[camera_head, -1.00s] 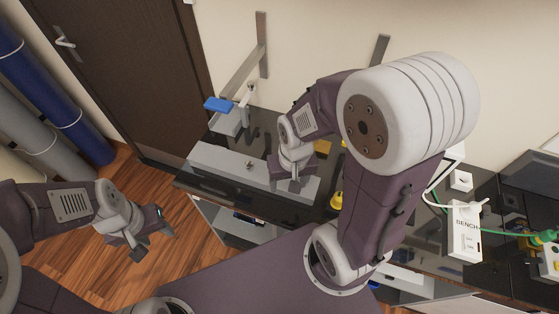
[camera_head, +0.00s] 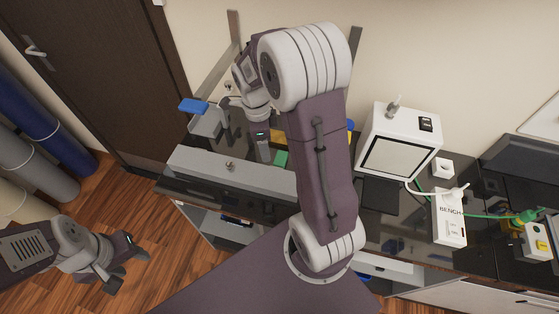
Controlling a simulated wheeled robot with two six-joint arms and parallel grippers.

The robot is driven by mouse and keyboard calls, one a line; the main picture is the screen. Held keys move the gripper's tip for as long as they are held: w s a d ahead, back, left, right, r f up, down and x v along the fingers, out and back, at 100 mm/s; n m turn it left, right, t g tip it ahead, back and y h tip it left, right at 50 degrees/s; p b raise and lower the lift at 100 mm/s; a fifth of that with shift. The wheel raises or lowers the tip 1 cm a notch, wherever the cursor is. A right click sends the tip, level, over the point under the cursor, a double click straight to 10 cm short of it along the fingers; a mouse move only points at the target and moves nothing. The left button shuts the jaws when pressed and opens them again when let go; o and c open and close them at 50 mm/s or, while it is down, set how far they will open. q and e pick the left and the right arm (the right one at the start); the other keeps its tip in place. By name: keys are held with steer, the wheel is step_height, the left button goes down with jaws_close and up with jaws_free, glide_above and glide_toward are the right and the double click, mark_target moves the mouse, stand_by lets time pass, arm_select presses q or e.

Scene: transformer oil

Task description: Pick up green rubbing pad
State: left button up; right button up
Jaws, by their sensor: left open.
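The green rubbing pad (camera_head: 281,158) lies on the dark bench top, partly hidden by my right arm. My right gripper (camera_head: 262,154) points down just to the left of the pad, behind the raised arm links. Its fingers are too small and covered to tell whether they are open. A gap from the pad cannot be judged well. My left gripper (camera_head: 117,276) is open and empty, low at the left above the wooden floor, far from the pad.
A grey long box (camera_head: 225,170) runs along the bench's front left. A stand with a blue top (camera_head: 193,105) is behind it. A white device with a screen (camera_head: 400,143) and a white BENCH box (camera_head: 449,218) stand to the right.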

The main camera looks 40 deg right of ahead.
mark_target(281, 158)
steer(key=d+f+m, duration=0.1)
steer(key=d, duration=0.1)
steer(key=w+d+f+m, duration=0.1)
steer(key=m, duration=0.1)
steer(key=d+m, duration=0.1)
steer(key=d, duration=0.1)
steer(key=shift+w+d+f+g, duration=0.3)
steer(key=shift+f+g, duration=0.1)
steer(key=f, duration=0.3)
steer(key=shift+s+f, duration=0.15)
steer(key=shift+s, duration=0.2)
steer(key=shift+f, duration=0.45)
steer(key=f, duration=0.1)
steer(key=f+p, duration=0.1)
steer(key=f, duration=0.2)
steer(key=shift+s+d, duration=0.15)
steer(key=shift+s, duration=0.15)
steer(key=shift+w+f, duration=0.1)
steer(key=shift+f, duration=0.25)
steer(key=c, duration=1.2)
steer(key=shift+o, duration=0.2)
step_height(281, 158, up, 10)
